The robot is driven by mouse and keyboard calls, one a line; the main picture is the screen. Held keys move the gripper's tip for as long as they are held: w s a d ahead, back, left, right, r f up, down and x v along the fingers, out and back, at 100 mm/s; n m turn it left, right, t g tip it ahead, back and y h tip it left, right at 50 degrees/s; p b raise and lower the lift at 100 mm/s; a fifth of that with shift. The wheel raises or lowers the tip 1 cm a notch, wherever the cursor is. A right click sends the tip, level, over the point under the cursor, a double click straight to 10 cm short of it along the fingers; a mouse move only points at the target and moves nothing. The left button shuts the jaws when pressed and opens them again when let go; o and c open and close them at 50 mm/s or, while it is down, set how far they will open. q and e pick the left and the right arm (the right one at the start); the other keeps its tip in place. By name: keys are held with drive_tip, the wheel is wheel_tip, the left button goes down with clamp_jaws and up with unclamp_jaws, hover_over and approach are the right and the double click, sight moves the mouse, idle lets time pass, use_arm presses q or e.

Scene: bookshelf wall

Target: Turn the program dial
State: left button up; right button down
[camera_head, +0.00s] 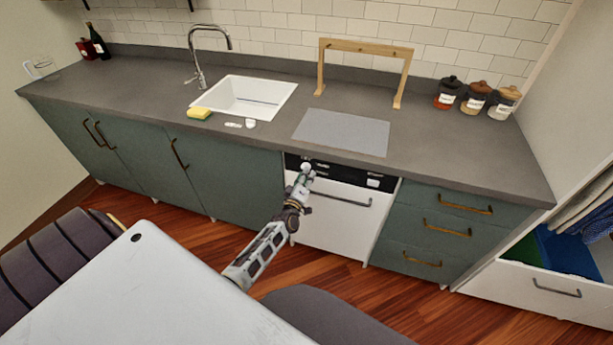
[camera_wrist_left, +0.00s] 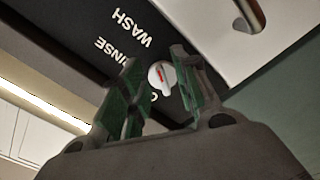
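The program dial (camera_wrist_left: 156,82) is a small round white knob with a red mark, on a black panel (camera_wrist_left: 88,40) lettered WASH and, partly covered, what reads as "INSE". The panel is the top strip of the white dishwasher (camera_head: 339,212) under the counter. My left gripper (camera_head: 303,177) is at the left end of this strip. In the left wrist view its green-padded fingers (camera_wrist_left: 156,72) are apart, one on each side of the dial. I cannot tell whether either pad touches it. In the head view the gripper covers the dial's area. My right gripper is not in view.
The grey countertop (camera_head: 430,160) overhangs just above the panel. The dishwasher's bar handle (camera_head: 340,200) is right of and below my gripper. Green cabinets flank the dishwasher. A sink (camera_head: 285,92), yellow sponge (camera_head: 199,113) and jars (camera_head: 475,98) are on the counter.

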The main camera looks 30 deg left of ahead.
use_arm(q)
drive_tip(key=v, duration=1)
drive_tip(key=shift+s, duration=0.3)
drive_tip(key=shift+d+m, duration=0.2)
drive_tip(key=shift+m, duration=0.1)
idle(0.6)
drive_tip(key=s+d+f+m+g+h, duration=0.1)
drive_tip(key=s+d+f+m+g, duration=0.25)
drive_tip(key=f, duration=0.65)
drive_tip(key=s+d+f+m+g+h, duration=0.15)
drive_tip(key=s+f+m, duration=0.35)
drive_tip(key=f, duration=0.5)
drive_tip(key=s+d+f+m+g+h, duration=0.1)
drive_tip(key=s+f+m+g, duration=0.25)
drive_tip(key=s+f, duration=0.45)
drive_tip(key=s+f+m+g, duration=0.1)
drive_tip(key=s+f+g, duration=0.1)
drive_tip(key=s+f, duration=0.4)
drive_tip(key=s+d+f+m+g, duration=0.1)
drive_tip(key=s+f, duration=0.5)
drive_tip(key=s, duration=0.7)
drive_tip(key=s+f+m+g, duration=0.2)
drive_tip(key=s+f+g, duration=0.3)
drive_tip(key=s, duration=0.5)
wheel_tip(320, 180, down, 2)
drive_tip(key=shift+f+m, duration=0.1)
drive_tip(key=shift+m, duration=0.2)
drive_tip(key=shift+d, duration=0.15)
